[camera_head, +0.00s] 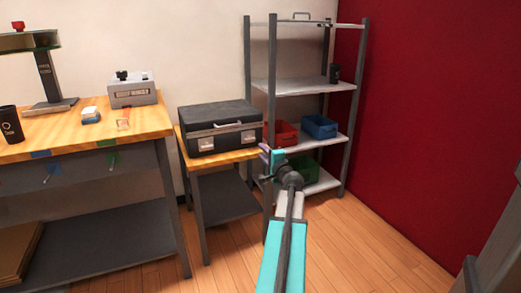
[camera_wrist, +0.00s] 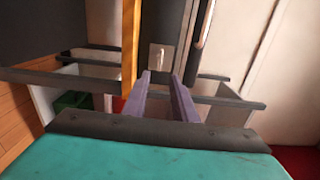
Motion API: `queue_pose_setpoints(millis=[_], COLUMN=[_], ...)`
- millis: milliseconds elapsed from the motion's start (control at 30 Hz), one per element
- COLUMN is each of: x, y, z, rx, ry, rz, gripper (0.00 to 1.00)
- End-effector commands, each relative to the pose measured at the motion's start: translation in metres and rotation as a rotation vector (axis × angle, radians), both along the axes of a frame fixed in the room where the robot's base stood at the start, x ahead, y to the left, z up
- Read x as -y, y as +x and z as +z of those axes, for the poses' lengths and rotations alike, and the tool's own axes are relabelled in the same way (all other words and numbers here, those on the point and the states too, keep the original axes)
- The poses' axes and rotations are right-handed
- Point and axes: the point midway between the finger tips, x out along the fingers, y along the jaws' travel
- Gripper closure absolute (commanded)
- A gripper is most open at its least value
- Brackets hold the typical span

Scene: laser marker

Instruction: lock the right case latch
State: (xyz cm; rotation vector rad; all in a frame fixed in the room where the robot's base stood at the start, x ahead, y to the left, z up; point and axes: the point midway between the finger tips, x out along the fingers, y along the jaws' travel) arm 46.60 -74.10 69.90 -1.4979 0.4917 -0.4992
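The black case (camera_head: 222,113) sits closed on a small wooden-topped table, with a handle and two silver latches on its front. The right latch (camera_head: 248,137) is near the front right corner; the left latch (camera_head: 206,144) is farther left. My gripper (camera_head: 266,155) is in front of the case's right end. In the wrist view, my gripper (camera_wrist: 161,76) has two purple fingers apart with nothing between them. A silver latch plate (camera_wrist: 159,57), apparently the right one, shows just beyond the fingertips. I cannot tell whether it is locked or whether the fingers touch it.
The small table's edge (camera_wrist: 130,45) runs close beside the fingers. A shelf rack (camera_head: 357,95) with red (camera_head: 283,134) and blue (camera_head: 319,126) bins stands to the right. A workbench (camera_head: 60,130) is at left. Open floor (camera_head: 350,235) lies at front right.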

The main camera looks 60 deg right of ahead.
Motion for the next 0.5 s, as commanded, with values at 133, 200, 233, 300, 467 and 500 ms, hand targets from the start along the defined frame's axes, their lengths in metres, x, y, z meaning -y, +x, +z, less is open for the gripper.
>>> queue_pose_setpoints(millis=[133,200,233,300,467,500], x=[-0.0067,-0.0080,-0.0082,-0.0087,-0.0085,-0.0085], y=[-0.0086,-0.0102,-0.0107,-0.0113,-0.0112,-0.0112], z=[0.0001,0.0000,0.0000,-0.0001,-0.0002,-0.0002], rx=[0.000,0.000,0.000,0.000,0.000,0.000], ry=[0.000,0.000,0.000,0.000,0.000,0.000], rz=[0.000,0.000,0.001,0.001,0.001,0.001], gripper=[0.75,0.75,0.75,0.75,0.75,0.75])
